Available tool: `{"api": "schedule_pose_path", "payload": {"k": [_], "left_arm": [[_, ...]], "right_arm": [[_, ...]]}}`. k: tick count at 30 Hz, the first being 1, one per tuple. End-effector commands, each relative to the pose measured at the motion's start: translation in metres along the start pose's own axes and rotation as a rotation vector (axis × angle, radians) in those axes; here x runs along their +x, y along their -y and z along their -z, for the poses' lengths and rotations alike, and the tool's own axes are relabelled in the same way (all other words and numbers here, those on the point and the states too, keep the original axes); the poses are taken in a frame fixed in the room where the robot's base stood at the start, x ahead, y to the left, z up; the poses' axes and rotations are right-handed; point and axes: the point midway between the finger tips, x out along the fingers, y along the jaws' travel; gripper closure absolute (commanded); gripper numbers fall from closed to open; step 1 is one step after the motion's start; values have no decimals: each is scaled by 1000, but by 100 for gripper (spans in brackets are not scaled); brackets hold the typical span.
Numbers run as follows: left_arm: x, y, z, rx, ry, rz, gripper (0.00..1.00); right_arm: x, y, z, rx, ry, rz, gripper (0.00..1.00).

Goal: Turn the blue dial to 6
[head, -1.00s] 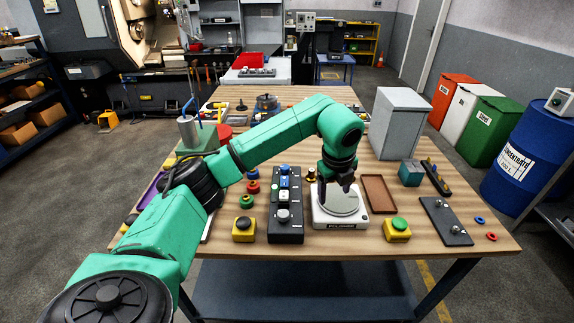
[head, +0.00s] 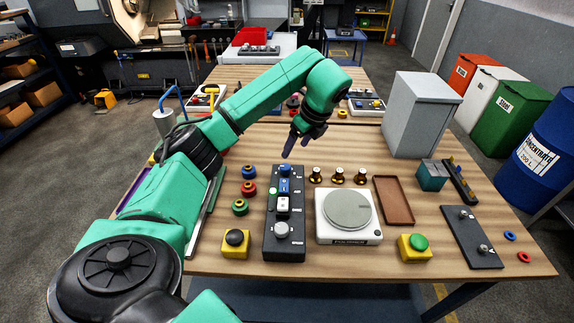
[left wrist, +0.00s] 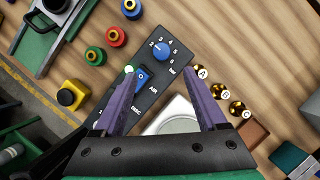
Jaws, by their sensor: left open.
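The blue dial (head: 285,170) sits at the far end of a black control panel (head: 270,241) on the table. In the left wrist view the blue dial (left wrist: 161,51) has numbers 2 to 6 around it and "bar" beside it; its pointer is too small to read surely. My left gripper (head: 296,147) is open and empty, above the table near the dial's far side. In the left wrist view my left gripper (left wrist: 161,72) has its purple fingers spread, with the dial between and ahead of their tips, apart from both. My right gripper is not in view.
A grey cabinet (head: 420,115) stands further right.

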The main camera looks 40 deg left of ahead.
Motion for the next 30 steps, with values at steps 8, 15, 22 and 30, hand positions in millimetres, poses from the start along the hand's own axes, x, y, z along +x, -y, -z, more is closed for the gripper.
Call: {"api": "schedule_pose_path", "payload": {"k": [8,15,22,30], "left_arm": [[73,-2,-1,0,0,-8,26],[105,-1,0,0,0,-2,26],[107,-1,0,1,0,-1,26],[106,0,0,0,0,-1,100]], "right_arm": [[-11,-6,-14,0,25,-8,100],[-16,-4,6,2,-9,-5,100],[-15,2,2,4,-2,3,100],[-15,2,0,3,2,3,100]]}}
